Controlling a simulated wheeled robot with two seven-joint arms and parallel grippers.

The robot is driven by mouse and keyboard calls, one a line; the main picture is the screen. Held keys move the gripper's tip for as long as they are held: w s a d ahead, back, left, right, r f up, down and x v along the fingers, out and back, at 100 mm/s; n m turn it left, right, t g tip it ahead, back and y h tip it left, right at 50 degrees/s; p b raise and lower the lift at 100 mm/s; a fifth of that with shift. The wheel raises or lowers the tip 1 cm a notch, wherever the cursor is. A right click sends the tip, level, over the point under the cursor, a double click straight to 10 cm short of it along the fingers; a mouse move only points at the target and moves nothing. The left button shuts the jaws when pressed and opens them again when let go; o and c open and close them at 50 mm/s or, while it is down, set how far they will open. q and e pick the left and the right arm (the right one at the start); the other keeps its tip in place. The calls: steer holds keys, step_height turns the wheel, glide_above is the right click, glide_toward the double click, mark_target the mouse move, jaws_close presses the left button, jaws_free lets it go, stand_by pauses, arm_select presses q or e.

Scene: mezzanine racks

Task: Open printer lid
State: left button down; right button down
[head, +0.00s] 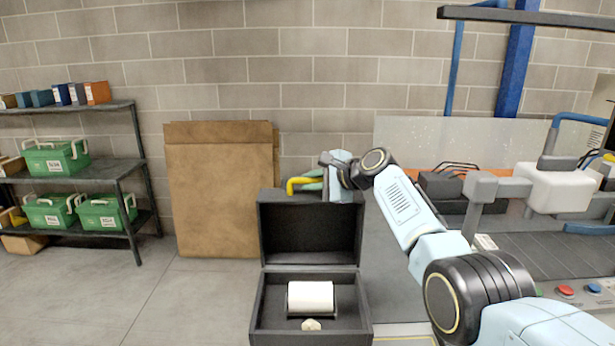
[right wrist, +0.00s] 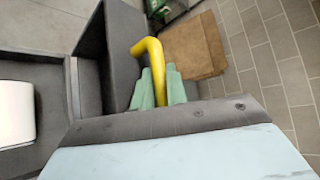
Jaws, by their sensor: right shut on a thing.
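The printer is a dark grey box with its lid (head: 311,238) standing upright at the back of the base (head: 257,318). A white paper roll (head: 310,297) shows inside the base. The lid has a yellow handle (head: 293,184) at its top edge. My right gripper (head: 312,183) is shut on this handle. In the right wrist view, the green fingertips (right wrist: 159,88) sit on both sides of the yellow handle (right wrist: 150,50), and the paper roll (right wrist: 15,113) shows at the left edge. My left gripper is not in view.
Brown cardboard sheets (head: 217,195) lean on the brick wall behind. A shelf rack (head: 80,175) with green boxes stands at the left. At the right is a conveyor (head: 575,255) with a white machine and red and blue buttons. The floor at the left is clear.

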steer(key=shift+w, duration=0.15)
steer(key=shift+f, duration=0.1)
steer(key=c, duration=1.4)
jaws_free()
steer(key=shift+d, duration=0.1)
steer(key=b+v, duration=0.2)
steer(key=v, duration=1.1)
steer(key=shift+r, duration=0.35)
steer(key=shift+f, duration=0.1)
